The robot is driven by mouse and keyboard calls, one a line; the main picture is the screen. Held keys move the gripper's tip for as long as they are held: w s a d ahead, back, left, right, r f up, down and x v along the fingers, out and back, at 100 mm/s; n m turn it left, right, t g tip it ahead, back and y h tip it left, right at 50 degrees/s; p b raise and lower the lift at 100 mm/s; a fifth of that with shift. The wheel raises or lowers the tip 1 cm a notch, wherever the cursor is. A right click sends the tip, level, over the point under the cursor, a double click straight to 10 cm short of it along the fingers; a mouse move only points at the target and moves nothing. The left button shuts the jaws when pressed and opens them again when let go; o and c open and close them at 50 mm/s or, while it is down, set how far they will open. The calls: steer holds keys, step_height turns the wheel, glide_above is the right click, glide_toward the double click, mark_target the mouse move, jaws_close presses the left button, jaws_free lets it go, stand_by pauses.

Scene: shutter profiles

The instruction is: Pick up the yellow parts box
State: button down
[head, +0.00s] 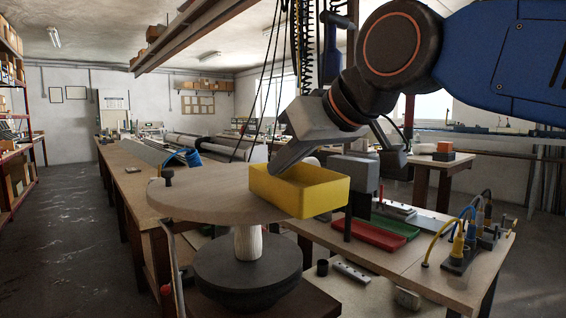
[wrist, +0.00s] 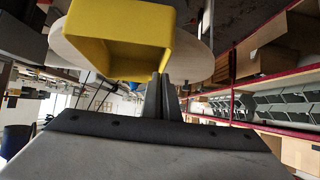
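The yellow parts box (head: 312,196) is an open-topped tray at the right edge of the round wooden disc (head: 205,200) in the head view. It overlaps the disc's rim, and I cannot tell whether its base touches the disc. In the wrist view the box (wrist: 120,22) fills the upper left, its open side facing the camera. My gripper (head: 284,166) reaches down to the box's far left side. In the wrist view my gripper's fingers (wrist: 163,77) are close together, with the box's wall between their tips. The exact contact is partly hidden.
The disc stands on a pale post over a dark round base (head: 247,274). A workbench on the right holds a red tray (head: 368,233), a green tray (head: 396,222) and connectors with cables (head: 461,246). A long bench runs behind. The floor at left is clear.

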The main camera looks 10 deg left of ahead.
steer(key=shift+r, duration=0.15)
steer(key=shift+w, duration=0.1)
steer(key=shift+r, duration=0.1)
